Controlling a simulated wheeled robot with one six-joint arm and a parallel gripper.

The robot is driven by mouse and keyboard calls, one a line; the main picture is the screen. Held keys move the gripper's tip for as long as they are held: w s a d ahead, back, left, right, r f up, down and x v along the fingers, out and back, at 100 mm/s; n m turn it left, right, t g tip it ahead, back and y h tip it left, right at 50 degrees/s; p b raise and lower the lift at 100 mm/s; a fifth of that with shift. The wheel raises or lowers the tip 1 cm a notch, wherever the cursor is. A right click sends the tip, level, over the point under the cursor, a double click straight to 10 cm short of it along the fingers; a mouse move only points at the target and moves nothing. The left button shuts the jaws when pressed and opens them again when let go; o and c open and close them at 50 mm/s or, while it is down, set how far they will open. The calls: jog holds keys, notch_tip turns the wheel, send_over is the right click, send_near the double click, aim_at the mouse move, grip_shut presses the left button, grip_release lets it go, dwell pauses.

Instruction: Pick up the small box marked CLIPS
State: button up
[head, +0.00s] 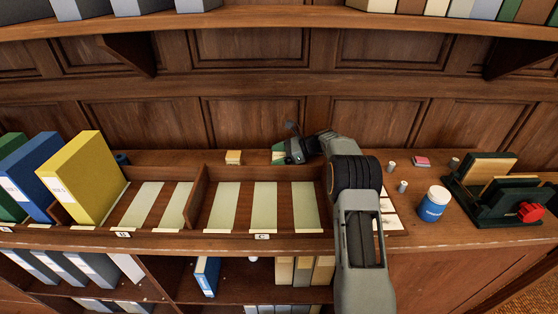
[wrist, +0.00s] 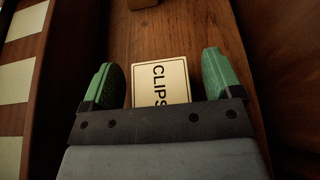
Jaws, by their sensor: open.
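The small cream box marked CLIPS (wrist: 160,82) lies on the wooden shelf top in the wrist view, with its black lettering up. My gripper (wrist: 161,68) is open, with one green finger on each side of the box and a gap showing on both sides. The near end of the box is hidden behind the gripper body. In the head view my gripper (head: 279,152) is low at the back of the shelf top, and the box is largely hidden there by it.
A small tan box (head: 233,157) stands left of my gripper. In front is a divided wooden rack with pale strips (head: 265,205). Binders (head: 80,180) stand at left. A blue-and-white jar (head: 433,204) and a dark green holder (head: 500,205) stand at right. The panelled wall is close behind.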

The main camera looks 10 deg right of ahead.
jog(key=shift+a+f, duration=0.1)
jog(key=shift+a, duration=0.1)
jog(key=shift+c, duration=0.2)
jog(key=c, duration=1)
